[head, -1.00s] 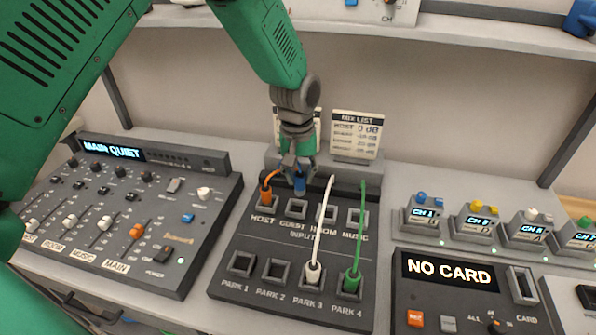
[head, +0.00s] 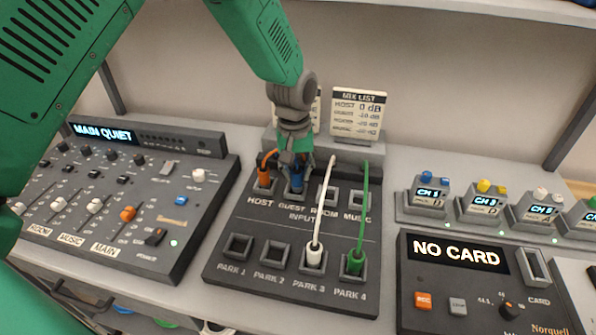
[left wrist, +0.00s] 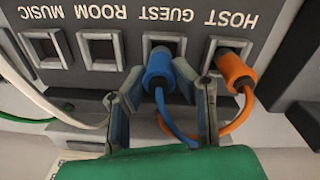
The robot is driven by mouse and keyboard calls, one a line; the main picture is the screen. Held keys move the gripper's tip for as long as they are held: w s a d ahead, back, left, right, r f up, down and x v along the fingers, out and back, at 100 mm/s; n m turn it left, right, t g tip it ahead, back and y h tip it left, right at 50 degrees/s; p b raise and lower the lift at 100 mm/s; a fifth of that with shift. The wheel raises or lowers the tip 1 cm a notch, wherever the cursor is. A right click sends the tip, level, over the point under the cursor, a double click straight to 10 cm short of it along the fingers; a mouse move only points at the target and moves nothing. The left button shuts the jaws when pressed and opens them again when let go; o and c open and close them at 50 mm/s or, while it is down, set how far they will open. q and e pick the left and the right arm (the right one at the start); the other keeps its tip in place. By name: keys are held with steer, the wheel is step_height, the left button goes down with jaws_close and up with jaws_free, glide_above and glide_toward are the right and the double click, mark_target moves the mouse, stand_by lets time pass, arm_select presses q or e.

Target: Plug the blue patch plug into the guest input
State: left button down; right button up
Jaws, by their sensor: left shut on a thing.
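The blue patch plug (head: 294,182) is upright at the guest input (head: 297,194), beside the orange plug in the host input. My left gripper (head: 296,161) is shut on the blue plug from above and behind. In the left wrist view the blue plug (left wrist: 159,68) lies between the fingers (left wrist: 164,98), its front end at the guest socket (left wrist: 164,42). How deep it sits cannot be told. Its blue cable runs back under the gripper. My right gripper is out of view.
The orange plug (head: 264,178) stands close by in the host input. Room (head: 329,198) and music (head: 358,201) sockets are empty. White (head: 313,257) and green (head: 355,263) plugs stand in park 3 and park 4, their cables arching up to the back. Mix list cards (head: 357,114) stand behind.

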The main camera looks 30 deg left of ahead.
arm_select(q)
steer(key=shift+a, duration=0.3)
steer(key=shift+d+p, duration=0.1)
steer(key=shift+p, duration=0.25)
steer(key=shift+d, duration=0.15)
stand_by(0.4)
steer(key=shift+p, duration=0.45)
steer(key=shift+f, duration=0.6)
